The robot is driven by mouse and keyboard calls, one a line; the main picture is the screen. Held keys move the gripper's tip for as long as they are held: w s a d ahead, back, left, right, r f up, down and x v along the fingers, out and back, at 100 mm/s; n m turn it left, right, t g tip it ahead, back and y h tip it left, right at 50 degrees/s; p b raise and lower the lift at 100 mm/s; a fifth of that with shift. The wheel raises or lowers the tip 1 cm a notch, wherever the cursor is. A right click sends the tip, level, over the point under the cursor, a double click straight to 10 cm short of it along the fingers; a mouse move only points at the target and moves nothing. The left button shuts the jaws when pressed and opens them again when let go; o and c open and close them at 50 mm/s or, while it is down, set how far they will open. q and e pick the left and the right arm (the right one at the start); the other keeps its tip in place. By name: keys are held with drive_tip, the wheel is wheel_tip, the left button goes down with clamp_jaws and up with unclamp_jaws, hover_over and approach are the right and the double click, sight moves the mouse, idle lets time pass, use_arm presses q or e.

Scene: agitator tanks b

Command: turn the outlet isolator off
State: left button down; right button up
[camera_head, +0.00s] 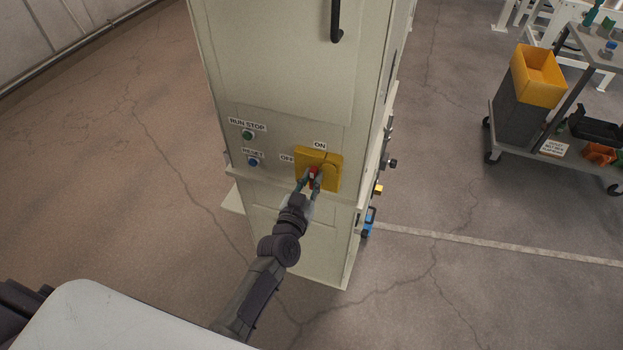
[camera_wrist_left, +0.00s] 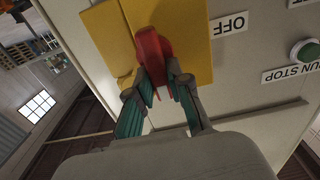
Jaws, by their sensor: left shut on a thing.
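The outlet isolator is a yellow plate (camera_head: 331,172) with a red handle (camera_head: 314,172) on the front of a pale cabinet. An OFF label (camera_head: 287,158) is at its left and an ON label (camera_head: 320,146) above it. My left gripper (camera_head: 311,179) is shut on the red handle. In the left wrist view the handle (camera_wrist_left: 151,46) is between the two fingers, and the OFF label (camera_wrist_left: 229,24) is upside down to the right. The handle there runs nearly up and down, slightly tilted. The fingers hide part of it. My right gripper is not in view.
A green RUN STOP button (camera_head: 247,135) and a blue RESET button (camera_head: 253,162) are left of the isolator. Small fittings stick out from the cabinet's right side. A cart (camera_head: 575,168) with a yellow-topped bin (camera_head: 538,75) stands at the right. The floor around the cabinet is clear.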

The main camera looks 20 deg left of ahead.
use_arm(q)
drive_tip(key=shift+n, duration=0.4)
drive_tip(key=shift+a+f+n+b, duration=0.3)
drive_tip(key=shift+n+b, duration=0.25)
drive_tip(key=shift+n, duration=2.3)
drive_tip(key=shift+a+f+n+b, duration=0.3)
drive_tip(key=shift+n+b, duration=0.3)
drive_tip(key=shift+n, duration=2.3)
drive_tip(key=shift+a+f+n+b, duration=0.3)
drive_tip(key=shift+n+b, duration=0.25)
drive_tip(key=shift+n, duration=2.3)
drive_tip(key=c, duration=1.1)
unclamp_jaws()
